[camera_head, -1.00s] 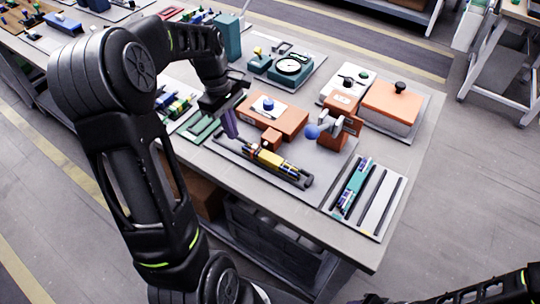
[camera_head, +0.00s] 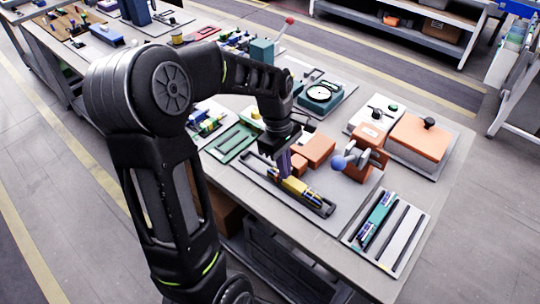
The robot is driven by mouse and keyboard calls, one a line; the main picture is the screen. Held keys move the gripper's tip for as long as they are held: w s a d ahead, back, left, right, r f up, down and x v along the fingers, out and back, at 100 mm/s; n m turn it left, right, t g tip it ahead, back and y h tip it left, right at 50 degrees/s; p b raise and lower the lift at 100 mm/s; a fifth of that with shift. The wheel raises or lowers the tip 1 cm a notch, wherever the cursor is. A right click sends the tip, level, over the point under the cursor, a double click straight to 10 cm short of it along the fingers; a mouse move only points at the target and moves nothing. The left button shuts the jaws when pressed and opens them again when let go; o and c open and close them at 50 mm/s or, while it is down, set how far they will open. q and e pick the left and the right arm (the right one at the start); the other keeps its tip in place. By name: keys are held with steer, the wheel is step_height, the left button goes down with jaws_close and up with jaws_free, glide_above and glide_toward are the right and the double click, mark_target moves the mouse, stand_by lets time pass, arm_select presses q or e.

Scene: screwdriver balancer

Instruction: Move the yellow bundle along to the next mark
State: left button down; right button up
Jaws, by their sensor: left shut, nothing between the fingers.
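The yellow bundle (camera_head: 294,186) lies in a long dark channel (camera_head: 254,163) on a grey board near the table's front edge. Small blue and dark pieces sit at its right end in the same channel. My left gripper (camera_head: 283,172) reaches down from above with its purple fingers shut and empty. The fingertips are at the left end of the yellow bundle; I cannot tell whether they touch it. The wrist hides part of the board behind. No marks along the channel can be made out. My right gripper is out of view.
An orange block (camera_head: 318,150) stands behind the channel. A blue-knobbed clamp device (camera_head: 340,162) stands to the right.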

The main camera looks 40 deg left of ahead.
mark_target(294, 186)
arm_select(q)
steer(key=d, duration=0.3)
steer(key=shift+r, duration=0.1)
steer(key=shift+d+f+p, duration=0.1)
steer(key=shift+f+p, duration=0.3)
steer(key=shift+p, duration=0.05)
steer(key=shift+f+b, duration=0.35)
steer(key=shift+f, duration=0.1)
steer(key=shift+s, duration=0.15)
steer(key=shift+f, duration=0.15)
